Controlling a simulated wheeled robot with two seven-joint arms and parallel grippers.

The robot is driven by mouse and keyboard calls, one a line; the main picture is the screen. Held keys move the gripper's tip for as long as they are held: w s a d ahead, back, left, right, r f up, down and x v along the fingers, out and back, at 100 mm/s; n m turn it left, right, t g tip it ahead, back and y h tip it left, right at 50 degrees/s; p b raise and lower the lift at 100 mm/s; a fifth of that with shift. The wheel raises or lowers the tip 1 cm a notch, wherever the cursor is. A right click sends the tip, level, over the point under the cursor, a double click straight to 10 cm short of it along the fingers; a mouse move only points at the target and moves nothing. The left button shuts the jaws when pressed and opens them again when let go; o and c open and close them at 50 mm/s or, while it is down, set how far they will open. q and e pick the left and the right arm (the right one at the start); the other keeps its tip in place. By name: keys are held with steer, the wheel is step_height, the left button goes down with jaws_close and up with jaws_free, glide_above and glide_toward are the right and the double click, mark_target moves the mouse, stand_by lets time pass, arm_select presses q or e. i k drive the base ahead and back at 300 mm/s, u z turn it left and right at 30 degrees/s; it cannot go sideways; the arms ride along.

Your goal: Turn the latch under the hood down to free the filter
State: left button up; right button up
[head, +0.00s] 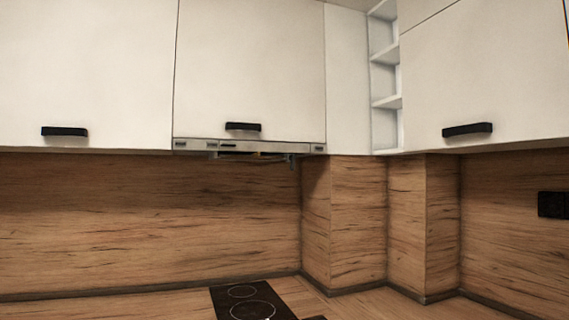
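The hood (250,146) is a slim grey metal strip below the middle white cabinet. Its underside shows only edge-on, as a thin dark band with a lighter, brownish line, around the filter area (245,155). A small dark part (291,160) hangs below the hood near its right end. It may be the latch, but it is too small to tell its shape or its turn. The filter itself cannot be made out clearly. Neither of my grippers is in view.
White cabinets with black handles (243,127) line the top, with open corner shelves (386,103) on the right. A black hob (250,300) lies on the wooden worktop below the hood. The wood splashback steps forward right of the hood. The space between hood and hob looks clear.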

mark_target(293, 158)
steer(key=u, duration=0.7)
steer(key=i, duration=0.5)
